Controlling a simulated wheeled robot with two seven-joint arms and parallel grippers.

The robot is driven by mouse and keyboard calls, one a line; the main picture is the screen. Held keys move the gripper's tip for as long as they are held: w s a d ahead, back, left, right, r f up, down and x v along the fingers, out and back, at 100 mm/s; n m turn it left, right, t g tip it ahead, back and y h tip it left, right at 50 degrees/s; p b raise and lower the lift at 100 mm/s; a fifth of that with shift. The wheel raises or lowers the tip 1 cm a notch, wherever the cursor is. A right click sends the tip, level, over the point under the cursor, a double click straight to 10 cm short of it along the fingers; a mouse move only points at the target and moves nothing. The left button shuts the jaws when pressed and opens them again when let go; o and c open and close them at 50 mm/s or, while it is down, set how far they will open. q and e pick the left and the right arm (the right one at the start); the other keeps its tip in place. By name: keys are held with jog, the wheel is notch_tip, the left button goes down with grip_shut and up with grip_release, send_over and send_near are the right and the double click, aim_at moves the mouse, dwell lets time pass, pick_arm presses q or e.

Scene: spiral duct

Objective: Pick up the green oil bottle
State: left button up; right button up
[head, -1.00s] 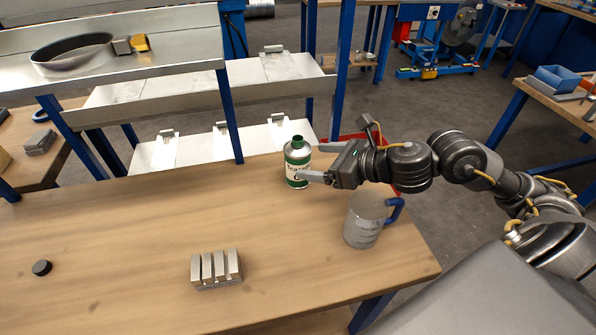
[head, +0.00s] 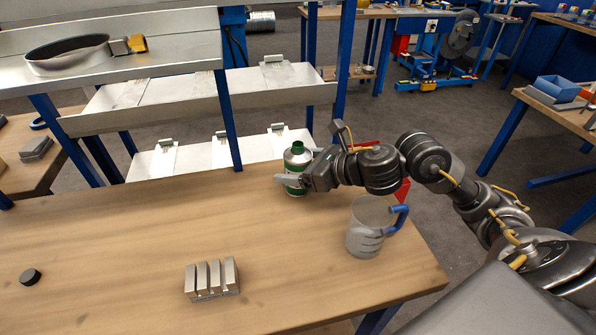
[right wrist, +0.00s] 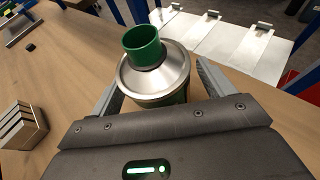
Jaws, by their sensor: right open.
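The green oil bottle (head: 297,160) stands upright on the wooden table near its back edge, with a green cap and a silver shoulder. My right gripper (head: 293,180) is open at the bottle, and one finger crosses in front of its label in the head view. In the right wrist view the bottle (right wrist: 153,72) sits between the two fingers of the gripper (right wrist: 158,85), one on each side. Its lower body is hidden by the gripper. I cannot make out contact with the fingers. My left gripper is not in view.
A metal jug (head: 368,230) with a blue handle stands close to the right forearm. A slotted metal block (head: 212,280) and a black puck (head: 31,277) are on the table (head: 130,235). A metal shelf rack (head: 190,108) stands behind the table. The table's left middle is clear.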

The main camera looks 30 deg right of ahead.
jog(key=c, duration=1.2)
jog(key=shift+r, duration=0.15)
